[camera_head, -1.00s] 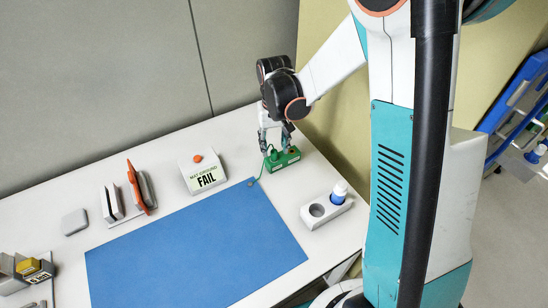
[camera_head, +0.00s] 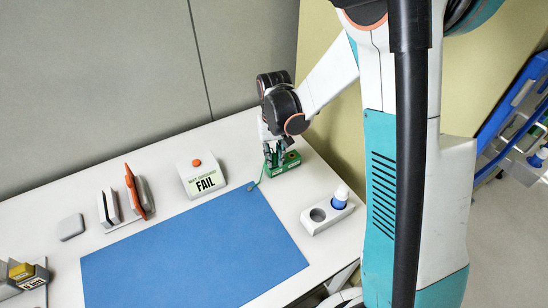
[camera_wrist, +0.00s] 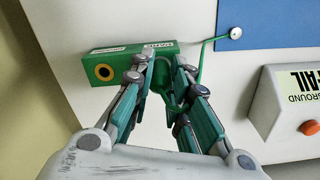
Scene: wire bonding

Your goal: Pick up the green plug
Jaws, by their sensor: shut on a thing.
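My gripper (camera_wrist: 164,62) is shut on the green plug (camera_wrist: 164,76), which shows only in part between the fingertips in the wrist view. A thin green cord loops beside the fingers and runs to a stud on the mat's corner. The green box (camera_wrist: 107,66) is right beside the fingertips, with a yellow-ringed black socket on its near face. I cannot tell whether the plug touches the box. In the head view my gripper (camera_head: 274,158) is at the green box (camera_head: 288,163), pointing down, and hides the plug.
The blue mat (camera_head: 190,250) covers the table's middle. A grey monitor marked FAIL (camera_head: 199,176) with an orange button stands left of the gripper. A white holder (camera_head: 320,217) with a blue-and-white bottle is at right. An orange-handled tool (camera_head: 132,191) stands further left.

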